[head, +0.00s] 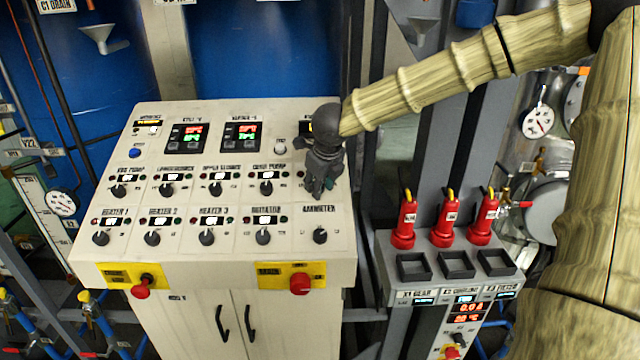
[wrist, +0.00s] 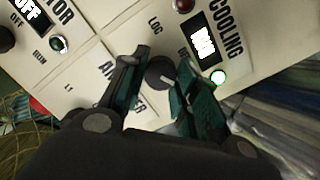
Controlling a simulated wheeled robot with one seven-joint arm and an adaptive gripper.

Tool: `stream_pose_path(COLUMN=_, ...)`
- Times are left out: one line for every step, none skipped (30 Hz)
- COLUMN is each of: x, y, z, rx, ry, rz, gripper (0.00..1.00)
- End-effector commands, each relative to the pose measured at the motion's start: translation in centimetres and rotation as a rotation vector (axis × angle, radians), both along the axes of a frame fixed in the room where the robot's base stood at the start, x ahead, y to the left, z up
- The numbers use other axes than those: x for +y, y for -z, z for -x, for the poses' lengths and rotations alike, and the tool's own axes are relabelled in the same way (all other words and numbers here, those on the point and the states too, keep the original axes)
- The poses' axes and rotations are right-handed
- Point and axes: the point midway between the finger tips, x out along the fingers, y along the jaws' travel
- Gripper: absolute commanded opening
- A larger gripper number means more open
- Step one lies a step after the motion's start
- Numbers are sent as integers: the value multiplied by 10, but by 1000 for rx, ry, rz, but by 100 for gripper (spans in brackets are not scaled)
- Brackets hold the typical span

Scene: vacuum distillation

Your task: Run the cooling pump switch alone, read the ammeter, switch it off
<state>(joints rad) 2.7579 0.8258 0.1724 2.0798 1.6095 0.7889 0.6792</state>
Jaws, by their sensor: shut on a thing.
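My gripper (head: 320,184) is at the right end of the upper switch row on the sloped cream panel (head: 235,255). In the wrist view my gripper (wrist: 164,68) has its fingers around a dark rotary knob (wrist: 159,74). The label COOLING (wrist: 226,33) stands beside it, with a bright white display (wrist: 204,44) too washed out to read. A green lamp (wrist: 218,77) by this display is lit. In the head view my gripper hides the cooling knob. The ammeter label (head: 319,209) and its selector knob (head: 320,236) are just below my gripper.
Two digital readouts (head: 187,137) (head: 239,134) glow on the upper panel. Yellow plates with red knobs (head: 300,284) are on the front. At right, a grey unit carries red handles (head: 447,219), black trays (head: 457,264) and a red readout (head: 471,307), apparently 0.0 A.

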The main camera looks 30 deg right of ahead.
Motion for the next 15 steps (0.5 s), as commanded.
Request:
stream_pose_path(x=-1, y=-1, z=0, rx=2, ry=-7, rz=3, gripper=7)
stream_pose_path(x=-1, y=-1, z=0, rx=3, ry=-15, rz=6, gripper=7)
stream_pose_path(x=-1, y=-2, z=0, rx=6, ry=-27, rz=10, gripper=7)
stream_pose_path(x=-1, y=-2, z=0, rx=8, ry=-38, rz=14, gripper=7)
stream_pose_path(x=-1, y=-2, z=0, rx=10, ry=-50, rz=18, gripper=7)
stream_pose_path(x=-1, y=-2, z=0, rx=14, ry=-69, rz=24, gripper=7)
stream_pose_path(x=-1, y=-3, z=-1, rx=18, ry=-86, rz=30, gripper=7)
stream_pose_path(x=-1, y=-3, z=-1, rx=21, ry=-103, rz=35, gripper=7)
stream_pose_path(x=-1, y=-3, z=-1, rx=26, ry=-129, rz=44, gripper=7)
stream_pose_path(x=-1, y=-3, z=-1, rx=31, ry=-151, rz=51, gripper=7)
stream_pose_path(x=-1, y=-3, z=-1, rx=36, ry=-173, rz=59, gripper=7)
stream_pose_path(x=-1, y=-3, z=-1, rx=42, ry=-205, rz=69, gripper=7)
stream_pose_path(x=-1, y=-2, z=-1, rx=47, ry=-229, rz=77, gripper=7)
stream_pose_path(x=-1, y=-2, z=-1, rx=53, ry=-256, rz=86, gripper=7)
stream_pose_path(x=-2, y=-2, z=-1, rx=59, ry=-290, rz=98, gripper=7)
